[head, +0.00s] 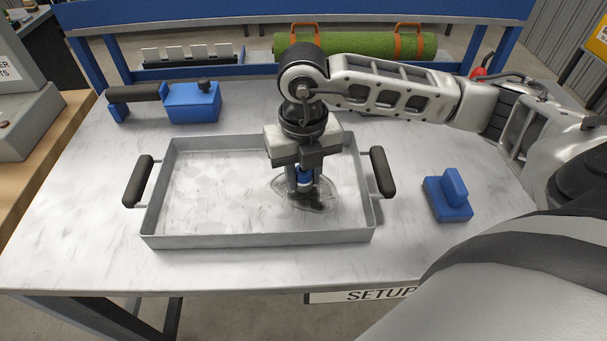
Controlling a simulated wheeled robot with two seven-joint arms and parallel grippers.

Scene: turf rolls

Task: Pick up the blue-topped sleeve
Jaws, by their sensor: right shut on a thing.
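The blue-topped sleeve (312,193) is in the right half of a shallow grey metal tray (255,240). Its clear, crumpled-looking body spreads out below my gripper, and a bit of its blue top (304,175) shows between the fingers. My right gripper (304,184) points straight down over the tray and is shut on the sleeve. The fingers hide much of the blue top. I cannot tell whether the sleeve touches the tray floor. My left gripper is not in view.
The tray has dark handles at its left (139,181) and right (382,172). A blue tool with a dark handle (192,103) lies at the back left. A blue block with a grip (447,197) stands at the right. A green turf roll (355,45) lies behind the table.

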